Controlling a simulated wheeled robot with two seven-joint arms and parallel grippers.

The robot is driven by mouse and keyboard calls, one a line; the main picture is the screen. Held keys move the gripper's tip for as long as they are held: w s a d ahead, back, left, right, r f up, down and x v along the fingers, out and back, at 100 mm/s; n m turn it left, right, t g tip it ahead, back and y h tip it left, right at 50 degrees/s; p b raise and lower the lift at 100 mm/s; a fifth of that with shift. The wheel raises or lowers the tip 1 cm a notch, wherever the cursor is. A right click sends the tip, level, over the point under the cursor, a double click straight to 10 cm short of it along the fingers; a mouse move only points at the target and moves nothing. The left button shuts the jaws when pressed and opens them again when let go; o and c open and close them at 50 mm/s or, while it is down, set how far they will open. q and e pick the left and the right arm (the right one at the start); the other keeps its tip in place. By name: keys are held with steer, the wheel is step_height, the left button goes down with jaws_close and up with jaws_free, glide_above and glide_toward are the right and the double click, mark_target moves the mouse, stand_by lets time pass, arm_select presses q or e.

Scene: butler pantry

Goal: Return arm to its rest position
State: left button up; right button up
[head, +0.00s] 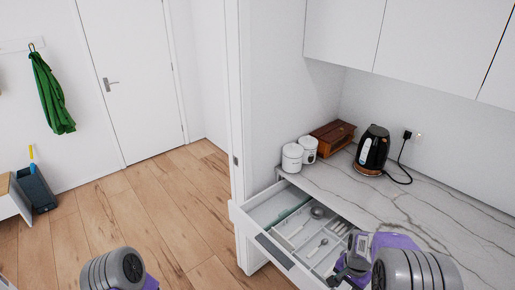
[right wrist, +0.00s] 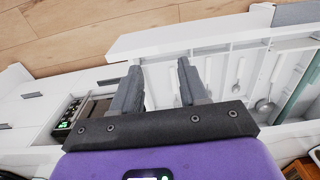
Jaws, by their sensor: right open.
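My right arm (head: 415,270) comes in at the bottom right of the head view, grey and purple. Its gripper (right wrist: 158,85) is open and empty in the right wrist view, its two dark fingers apart over the front edge of the open drawer (head: 262,236). In the head view the gripper covers the drawer's right end. Part of my left arm (head: 118,270) shows at the bottom left; its gripper is out of the picture.
The pulled-out drawer holds a divided tray with a ladle (head: 317,212) and other utensils. On the marble counter (head: 430,215) stand white canisters (head: 292,157), a wooden box (head: 332,137) and a black kettle (head: 372,150).

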steer(key=s+a+f+n+b, duration=0.2)
steer(key=f, duration=0.5)
steer(key=s+a+f+n+b, duration=0.1)
steer(key=s+a+f+b, duration=0.1)
steer(key=f, duration=0.6)
arm_select(q)
step_height(320, 180, down, 10)
steer(key=b, duration=0.6)
arm_select(e)
steer(key=s+a+f+n+y, duration=0.4)
steer(key=s+a+f, duration=0.8)
steer(key=a+f, duration=0.1)
steer(key=shift+s+f+t, duration=0.3)
steer(key=shift+f, duration=0.35)
